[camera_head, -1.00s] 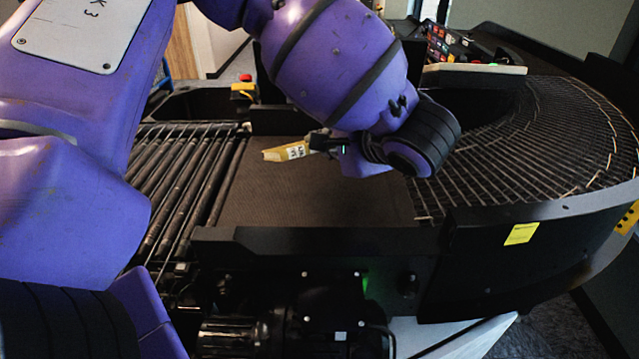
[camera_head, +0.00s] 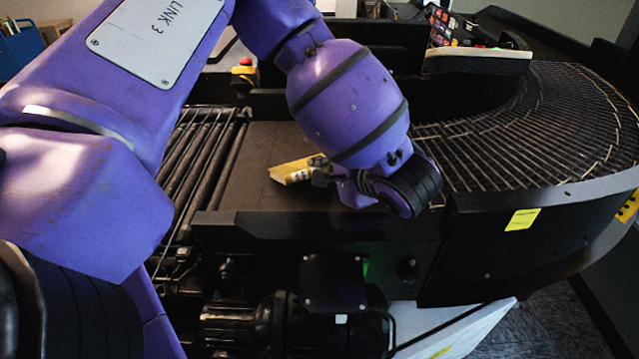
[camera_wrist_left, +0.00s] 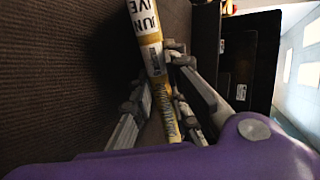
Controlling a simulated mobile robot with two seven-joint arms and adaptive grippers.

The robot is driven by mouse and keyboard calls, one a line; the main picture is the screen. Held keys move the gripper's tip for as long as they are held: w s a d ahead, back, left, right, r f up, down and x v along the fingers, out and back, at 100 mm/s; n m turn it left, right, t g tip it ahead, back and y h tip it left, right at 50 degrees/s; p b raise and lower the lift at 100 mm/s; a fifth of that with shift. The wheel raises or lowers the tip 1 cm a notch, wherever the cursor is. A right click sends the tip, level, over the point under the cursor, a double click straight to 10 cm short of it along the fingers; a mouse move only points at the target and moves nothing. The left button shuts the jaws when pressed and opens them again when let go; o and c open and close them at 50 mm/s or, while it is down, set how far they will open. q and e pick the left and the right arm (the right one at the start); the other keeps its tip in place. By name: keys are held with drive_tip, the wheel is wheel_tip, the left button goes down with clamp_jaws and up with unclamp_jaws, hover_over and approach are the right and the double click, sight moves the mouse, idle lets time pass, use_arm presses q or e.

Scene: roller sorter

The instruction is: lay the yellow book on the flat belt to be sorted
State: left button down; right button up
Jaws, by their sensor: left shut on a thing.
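The yellow book (camera_head: 292,170) is a small block with pale, dark-lettered areas. My left gripper (camera_head: 322,175) is shut on one end of it, over the near part of the dark flat belt (camera_head: 250,188). In the left wrist view the book (camera_wrist_left: 151,45) stands between the fingers of my left gripper (camera_wrist_left: 160,85), its lettered edge toward the camera. The ribbed belt (camera_wrist_left: 65,60) fills the left of that view. I cannot tell whether the book touches the belt. My right gripper is not in view.
Rollers (camera_head: 195,155) adjoin the belt on the left. A curved roller section (camera_head: 540,125) lies on the right. A black side rail (camera_head: 300,228) runs along the belt's near edge. A red-topped yellow button (camera_head: 244,70) sits at the back.

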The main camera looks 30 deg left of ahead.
use_arm(q)
drive_tip(key=shift+f, duration=0.2)
drive_tip(key=c, duration=1.8)
unclamp_jaws()
drive_tip(key=shift+c, duration=0.2)
drive_tip(key=shift+d, duration=0.1)
drive_tip(key=v, duration=0.8)
